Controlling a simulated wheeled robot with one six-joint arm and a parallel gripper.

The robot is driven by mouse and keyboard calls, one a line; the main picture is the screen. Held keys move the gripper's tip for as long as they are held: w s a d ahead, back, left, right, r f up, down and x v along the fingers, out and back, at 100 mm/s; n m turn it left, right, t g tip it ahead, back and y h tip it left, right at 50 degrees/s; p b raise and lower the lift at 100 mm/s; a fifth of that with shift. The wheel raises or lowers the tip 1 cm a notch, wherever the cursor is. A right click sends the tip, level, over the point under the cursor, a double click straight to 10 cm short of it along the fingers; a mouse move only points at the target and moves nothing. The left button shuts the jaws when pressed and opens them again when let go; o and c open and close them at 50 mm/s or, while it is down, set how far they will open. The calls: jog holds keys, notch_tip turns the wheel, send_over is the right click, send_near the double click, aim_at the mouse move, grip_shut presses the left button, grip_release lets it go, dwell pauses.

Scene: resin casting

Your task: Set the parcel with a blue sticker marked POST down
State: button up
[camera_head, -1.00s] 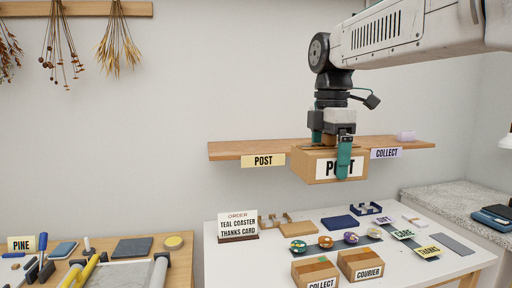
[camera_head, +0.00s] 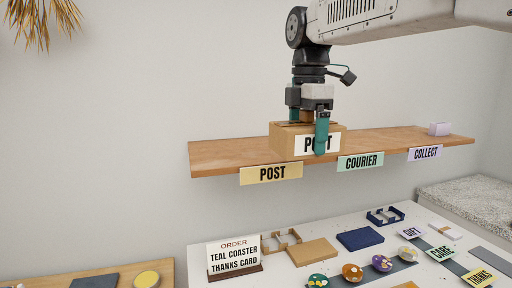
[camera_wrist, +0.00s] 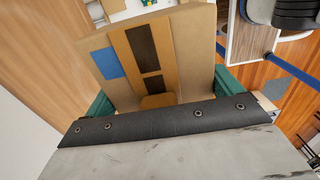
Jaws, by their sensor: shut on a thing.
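My gripper (camera_head: 308,118) is shut on the cardboard parcel (camera_head: 282,139), with its teal fingers on either side. The parcel is level, with a white POST label on its front, partly covered by a finger. In the wrist view the parcel (camera_wrist: 188,65) shows a blue sticker (camera_wrist: 107,63) and dark strips on its top. The wooden shelf (camera_head: 215,155) is behind and around the parcel in the head view. The parcel is right of the yellow POST sign (camera_head: 271,174) and left of the COURIER sign (camera_head: 360,162). I cannot tell whether its base touches the shelf.
The shelf's left part is bare. Below, a white table (camera_head: 300,220) holds an order card (camera_head: 234,256), coasters, trays and labels.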

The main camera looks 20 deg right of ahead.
send_over(264, 155)
jog(key=shift+f, duration=0.8)
jog(key=shift+s+f, duration=0.1)
jog(key=shift+f, duration=1.6)
jog(key=shift+f, duration=0.15)
jog(key=o, duration=0.9)
